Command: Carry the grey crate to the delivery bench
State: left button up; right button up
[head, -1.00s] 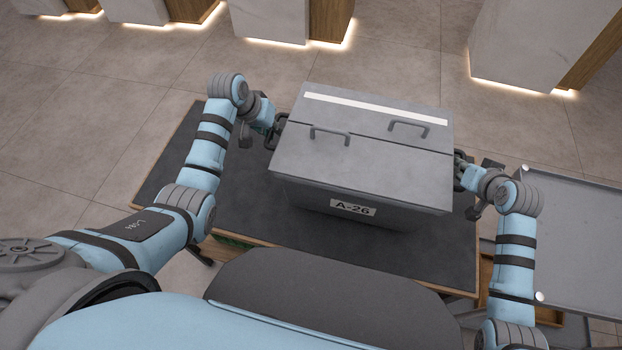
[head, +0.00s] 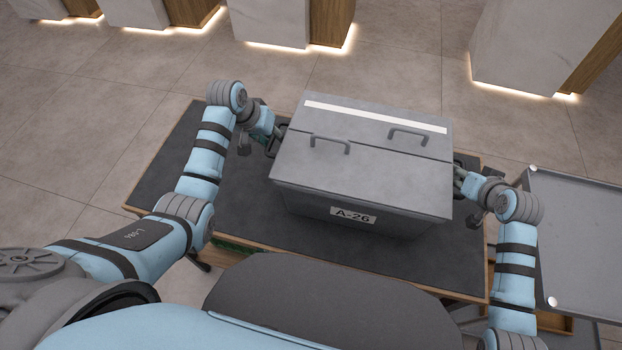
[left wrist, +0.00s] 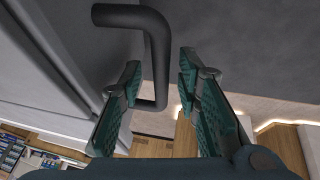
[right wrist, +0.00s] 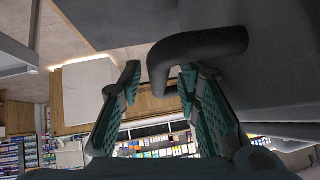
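The grey crate (head: 355,185), with a closed lid, a white stripe and an "A-26" label, is level over the dark-topped bench (head: 235,215). I cannot tell whether its base touches the top. My left gripper (head: 274,136) is at the crate's left side handle. In the left wrist view the dark handle (left wrist: 157,60) passes between the fingers, with gaps beside it. My right gripper (head: 459,180) is at the right side handle. In the right wrist view that handle (right wrist: 200,45) reaches between the open fingers. The crate hides the middle of the bench.
A grey metal cart (head: 590,240) stands close to the bench's right end, near my right arm. Pale counters (head: 270,20) with lit bases stand at the back, with another counter (head: 530,45) at the back right. Tiled floor is clear behind the bench.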

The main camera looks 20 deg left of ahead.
jog(key=shift+s+r, duration=0.3)
pick_arm(q)
jog(key=v, duration=1.1)
jog(key=shift+r, duration=0.25)
pick_arm(e)
jog(key=v, duration=1.1)
jog(key=shift+s+r, duration=0.1)
jog(key=shift+s, duration=0.05)
